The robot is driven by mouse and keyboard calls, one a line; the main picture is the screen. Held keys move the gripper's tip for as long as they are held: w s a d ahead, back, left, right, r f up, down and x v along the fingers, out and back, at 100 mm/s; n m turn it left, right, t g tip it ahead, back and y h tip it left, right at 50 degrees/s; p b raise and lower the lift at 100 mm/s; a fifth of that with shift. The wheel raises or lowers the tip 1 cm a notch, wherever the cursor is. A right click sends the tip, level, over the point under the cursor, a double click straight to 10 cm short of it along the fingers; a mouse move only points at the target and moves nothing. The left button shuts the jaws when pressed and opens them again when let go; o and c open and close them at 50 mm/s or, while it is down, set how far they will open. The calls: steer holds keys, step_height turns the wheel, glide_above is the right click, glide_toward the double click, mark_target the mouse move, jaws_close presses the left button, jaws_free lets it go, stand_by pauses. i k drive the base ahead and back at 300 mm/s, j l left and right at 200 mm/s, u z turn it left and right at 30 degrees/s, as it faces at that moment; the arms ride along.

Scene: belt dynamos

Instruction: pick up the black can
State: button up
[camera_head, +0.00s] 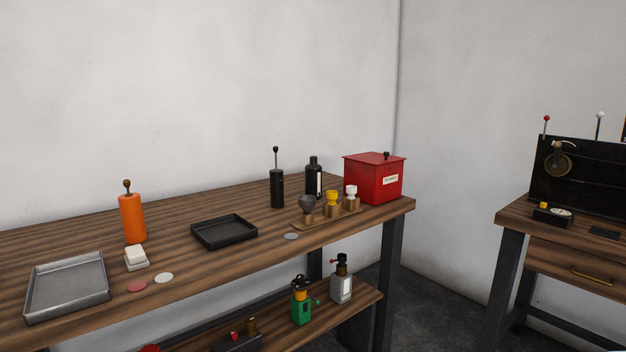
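Two dark upright things stand at the back of the wooden workbench (200,270). One is a slim black can-like cylinder (277,190) with a thin rod and a small ball on top. To its right, partly behind the small holders, is a black bottle (313,180) with a narrow neck and a pale label. I cannot tell for certain which one is the black can. The cylinder stands free, apart from its neighbours. My gripper is not in view.
An orange cylinder (132,218), a grey metal tray (67,287) and a black tray (224,231) are left of the cylinder. A wooden rack (312,221) with several small items and a red box (375,179) are to its right.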

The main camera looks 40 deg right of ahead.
mark_target(313, 171)
steer(key=i+l, duration=0.15)
steer(key=l, duration=0.25)
steer(key=i+l+z, duration=0.1)
steer(key=l, duration=0.35)
steer(key=i+l, duration=0.2)
steer(key=l, duration=0.2)
steer(key=i+l+z, duration=0.1)
steer(key=l, duration=0.3)
steer(key=i+l, duration=0.2)
steer(key=l, duration=0.2)
steer(key=i+l+z, duration=0.1)
steer(key=l, duration=0.3)
steer(key=i+l, duration=0.3)
steer(key=i+l+z, duration=0.1)
steer(key=l, duration=0.35)
steer(key=i, duration=1.05)
